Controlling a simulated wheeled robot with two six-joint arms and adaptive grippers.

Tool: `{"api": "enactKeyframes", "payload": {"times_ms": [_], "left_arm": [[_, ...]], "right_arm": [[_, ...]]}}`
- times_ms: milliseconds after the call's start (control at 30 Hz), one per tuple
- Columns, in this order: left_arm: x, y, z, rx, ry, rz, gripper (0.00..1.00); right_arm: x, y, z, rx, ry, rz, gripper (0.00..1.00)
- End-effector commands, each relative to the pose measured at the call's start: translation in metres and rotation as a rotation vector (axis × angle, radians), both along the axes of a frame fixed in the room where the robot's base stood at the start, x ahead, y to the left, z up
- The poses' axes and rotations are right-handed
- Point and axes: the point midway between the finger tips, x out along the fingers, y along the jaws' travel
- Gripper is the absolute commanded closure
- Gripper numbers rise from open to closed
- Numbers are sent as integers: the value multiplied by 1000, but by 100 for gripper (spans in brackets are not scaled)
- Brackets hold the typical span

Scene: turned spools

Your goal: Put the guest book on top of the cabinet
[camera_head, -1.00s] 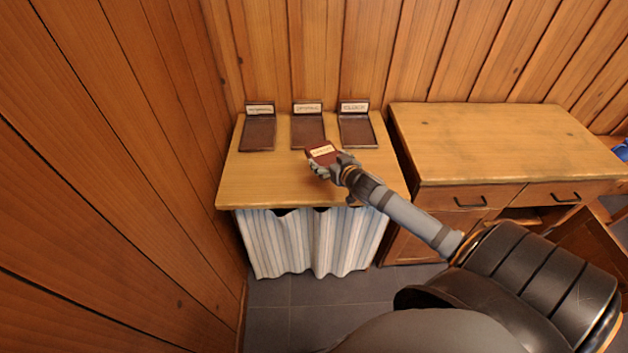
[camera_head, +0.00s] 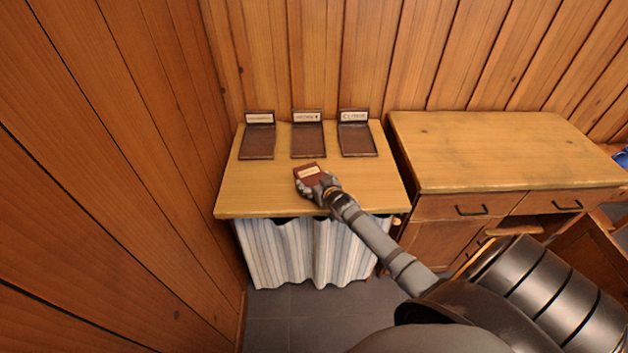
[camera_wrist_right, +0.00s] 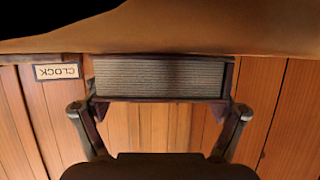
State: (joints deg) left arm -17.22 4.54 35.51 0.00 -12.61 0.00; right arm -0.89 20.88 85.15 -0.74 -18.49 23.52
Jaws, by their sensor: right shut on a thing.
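A small red-brown book with a pale label, which I take for the guest book (camera_head: 307,173), is in my right gripper (camera_head: 318,187). The gripper is shut on it. It is over the curtained stand's wooden top (camera_head: 255,195), in front of the middle tray; I cannot tell if it touches the top. In the right wrist view the book's page edges (camera_wrist_right: 160,78) show between the two fingers (camera_wrist_right: 160,115). A wooden cabinet (camera_head: 500,150) with drawers stands to the right. My left gripper is not in view.
Three dark trays with upright labels, left (camera_head: 257,141), middle (camera_head: 307,140) and right (camera_head: 357,140), line the back of the curtained top. The wrist view shows a label reading CLOCK (camera_wrist_right: 57,71). A plank wall is close on the left. The drawer cabinet's top is clear.

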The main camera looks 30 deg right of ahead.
Motion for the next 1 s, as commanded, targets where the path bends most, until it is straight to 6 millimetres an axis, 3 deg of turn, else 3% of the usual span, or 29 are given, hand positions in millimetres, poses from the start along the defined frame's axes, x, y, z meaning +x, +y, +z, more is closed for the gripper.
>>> {"api": "enactKeyframes", "payload": {"times_ms": [100,133,233,633,767,1000], "left_arm": [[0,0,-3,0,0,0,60],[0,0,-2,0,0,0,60],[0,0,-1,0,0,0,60],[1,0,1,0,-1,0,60],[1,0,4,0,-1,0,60],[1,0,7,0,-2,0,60]], "right_arm": [[0,0,-3,0,-1,0,57],[0,0,-3,0,0,0,12],[0,0,-3,0,0,0,0],[-2,0,2,-1,0,0,0],[-23,3,9,-4,3,2,0],[-77,12,32,-6,4,4,0]]}}
